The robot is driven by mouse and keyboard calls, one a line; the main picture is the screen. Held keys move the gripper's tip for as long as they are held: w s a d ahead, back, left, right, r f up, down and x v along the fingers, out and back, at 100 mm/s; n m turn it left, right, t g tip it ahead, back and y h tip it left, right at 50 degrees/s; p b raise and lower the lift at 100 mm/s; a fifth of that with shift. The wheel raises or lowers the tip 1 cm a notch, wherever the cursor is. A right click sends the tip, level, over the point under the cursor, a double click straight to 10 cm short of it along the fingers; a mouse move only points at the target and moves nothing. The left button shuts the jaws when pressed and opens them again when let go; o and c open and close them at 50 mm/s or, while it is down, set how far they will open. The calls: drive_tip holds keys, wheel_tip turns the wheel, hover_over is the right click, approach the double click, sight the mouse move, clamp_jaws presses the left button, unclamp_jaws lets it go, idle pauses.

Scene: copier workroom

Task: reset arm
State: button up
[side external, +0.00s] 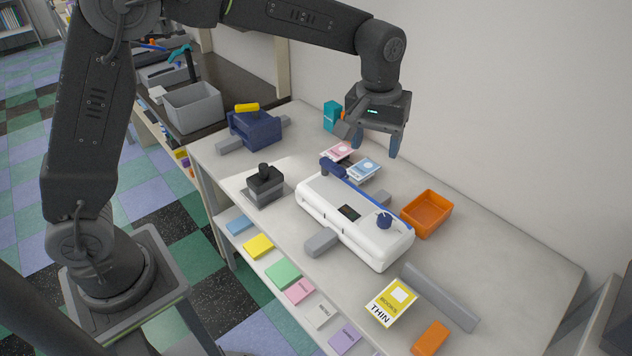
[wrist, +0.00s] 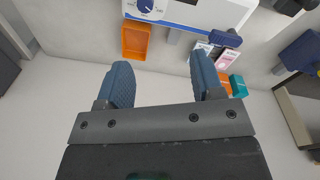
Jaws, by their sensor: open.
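My gripper (side external: 379,142) hangs above the back part of the table, near the wall, with nothing between its fingers. In the wrist view its two blue fingers (wrist: 160,88) are spread well apart. Below and to the left of it in the side view lie a pink-and-white card pack (side external: 338,151) and a blue-and-white card pack (side external: 364,170). A white machine with a blue rail (side external: 345,222) stands in front of it on the table.
An orange tray (side external: 426,214) sits right of the white machine. A teal box (side external: 332,115) stands behind the gripper. A navy device (side external: 255,128), a black-and-grey stamp-like block (side external: 264,187) and a yellow card pack (side external: 391,302) are also on the table. The right back tabletop is clear.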

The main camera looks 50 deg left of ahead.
drive_tip(key=s+a+r+m+t, duration=0.2)
drive_tip(key=s+a+r, duration=0.5)
drive_tip(key=s, duration=0.4)
drive_tip(key=s+a+m+t, duration=0.1)
drive_tip(key=s, duration=0.6)
drive_tip(key=s+a+f+m+t, duration=0.1)
drive_tip(key=s+a, duration=0.1)
drive_tip(key=s, duration=0.5)
drive_tip(key=shift+s+a+f+m+t, duration=0.15)
drive_tip(key=shift+a+f+m+t, duration=0.15)
